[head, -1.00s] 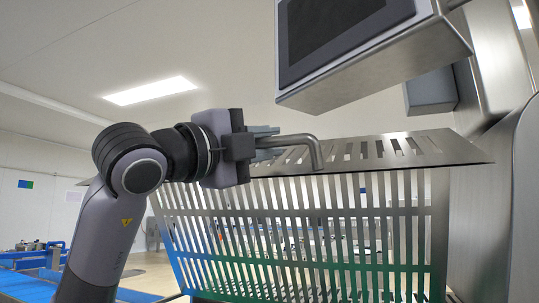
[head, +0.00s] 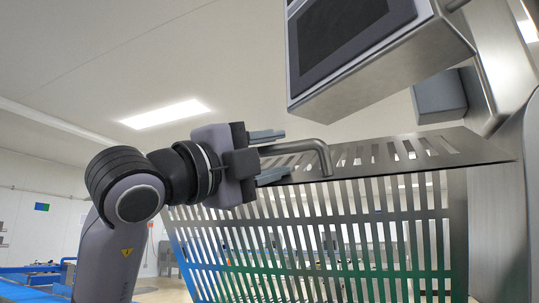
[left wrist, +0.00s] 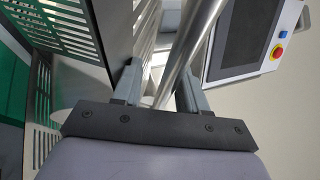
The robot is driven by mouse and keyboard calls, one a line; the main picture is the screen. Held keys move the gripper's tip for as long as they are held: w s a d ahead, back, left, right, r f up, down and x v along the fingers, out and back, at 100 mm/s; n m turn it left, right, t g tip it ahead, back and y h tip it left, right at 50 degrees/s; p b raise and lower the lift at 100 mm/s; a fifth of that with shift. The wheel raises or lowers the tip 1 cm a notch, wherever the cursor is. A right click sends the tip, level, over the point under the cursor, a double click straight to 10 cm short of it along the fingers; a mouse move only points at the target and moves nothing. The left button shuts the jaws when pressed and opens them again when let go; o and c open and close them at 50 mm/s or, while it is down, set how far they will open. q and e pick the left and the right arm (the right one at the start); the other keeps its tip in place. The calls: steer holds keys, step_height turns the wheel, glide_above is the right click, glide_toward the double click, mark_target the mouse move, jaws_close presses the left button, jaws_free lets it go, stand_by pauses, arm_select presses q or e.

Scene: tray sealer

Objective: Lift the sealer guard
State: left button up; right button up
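The sealer guard (head: 345,225) is a slotted metal panel with a slotted top plate (head: 420,150) in the head view. A bent round metal handle (head: 318,150) shows at its upper edge. My left gripper (head: 286,153) is open, with one finger above the handle bar and one below it. In the left wrist view the bar (left wrist: 188,55) runs between the two spread fingers (left wrist: 160,85), with gaps at its sides. The guard's slotted metal (left wrist: 60,25) also shows there at the upper left. My right gripper is not in view.
A control screen in a metal housing (head: 365,50) hangs above the guard, close over the handle. A metal machine column (head: 500,215) stands at the right. Blue equipment (head: 38,270) is at the lower left. The air above my left arm is free.

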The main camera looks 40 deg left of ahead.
arm_select(q)
steer(key=shift+s+f, duration=0.1)
steer(key=b+v, duration=0.1)
steer(key=v, duration=0.6)
stand_by(0.7)
